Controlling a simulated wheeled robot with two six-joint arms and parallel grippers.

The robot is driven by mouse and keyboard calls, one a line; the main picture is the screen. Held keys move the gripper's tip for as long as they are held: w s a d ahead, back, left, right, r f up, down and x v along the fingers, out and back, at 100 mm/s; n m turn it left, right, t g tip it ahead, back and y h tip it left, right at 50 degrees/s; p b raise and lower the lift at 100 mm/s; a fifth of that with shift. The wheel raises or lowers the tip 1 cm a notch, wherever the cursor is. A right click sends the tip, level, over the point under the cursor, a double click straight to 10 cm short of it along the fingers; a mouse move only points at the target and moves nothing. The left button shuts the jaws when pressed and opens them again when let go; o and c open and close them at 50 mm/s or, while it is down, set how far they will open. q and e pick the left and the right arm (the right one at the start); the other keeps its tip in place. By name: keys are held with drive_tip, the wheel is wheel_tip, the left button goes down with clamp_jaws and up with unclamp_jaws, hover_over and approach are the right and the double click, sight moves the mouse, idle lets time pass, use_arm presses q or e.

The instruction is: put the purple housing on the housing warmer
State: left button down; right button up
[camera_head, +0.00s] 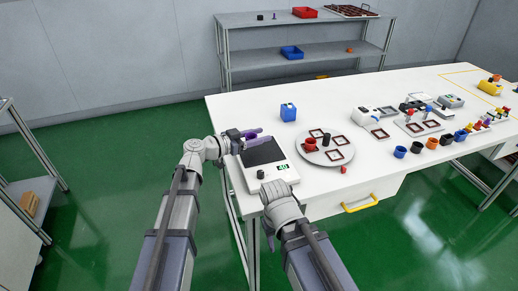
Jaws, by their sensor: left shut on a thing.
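My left gripper (257,137) reaches in from the left over the table's near left corner. It is shut on the purple housing (251,133), which is small and partly covered by the fingers. The housing warmer (283,175) is a white unit with a dark plate and a green display at its front. The gripper and housing are above the back left part of the dark plate; I cannot tell whether the housing touches it. My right gripper (276,188) is just in front of the warmer, and its fingers cannot be made out.
A blue container (288,112) stands behind the warmer. A small red piece (343,170) lies near the front edge. Several coloured cups and devices fill the right side. The back left tabletop is clear.

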sight(259, 149)
use_arm(q)
drive_tip(key=shift+f+b, duration=1.8)
drive_tip(key=shift+f, duration=0.05)
drive_tip(key=shift+f, duration=0.15)
drive_tip(key=shift+c, duration=1.7)
unclamp_jaws()
drive_tip(key=shift+r, duration=0.35)
drive_tip(key=p+v, duration=0.1)
drive_tip(key=v, duration=0.5)
drive_tip(key=p+v, duration=0.1)
drive_tip(key=v, duration=0.5)
drive_tip(key=shift+f, duration=0.2)
